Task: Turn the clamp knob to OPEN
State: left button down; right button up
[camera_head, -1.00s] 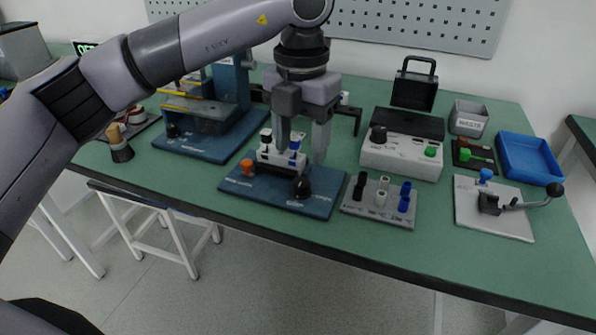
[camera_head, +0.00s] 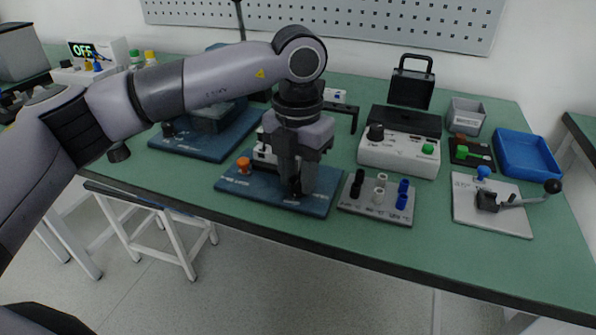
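My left gripper (camera_head: 298,190) points down over the right end of the blue fixture board (camera_head: 228,184) in the middle of the bench. Its fingers are at the black knob (camera_head: 297,187), which is mostly hidden behind and between them. I cannot tell whether they press on the knob. An orange knob (camera_head: 244,165) stands at the board's left end. The white block with posts (camera_head: 262,153) on this board is partly covered by the gripper. The OPEN marking cannot be read. My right gripper is not in view.
A grey plate with black, white and blue posts (camera_head: 377,211) stands close to the right. Behind it is a white box with knobs (camera_head: 399,155). A lever clamp plate (camera_head: 490,217) and blue tray (camera_head: 528,158) lie farther right. Another blue fixture (camera_head: 204,143) is left.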

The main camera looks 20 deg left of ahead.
pick_arm(q)
jog(key=c, duration=1.9)
grip_release()
jog(key=shift+o, duration=0.2)
jog(key=shift+n, duration=0.4)
jog(key=n, duration=0.2)
jog(key=shift+n, duration=0.4)
jog(key=n, duration=1.4)
jog(key=shift+w+r, duration=0.1)
jog(key=shift+n, duration=0.3)
jog(key=o, duration=1.1)
jog(key=shift+c, duration=0.2)
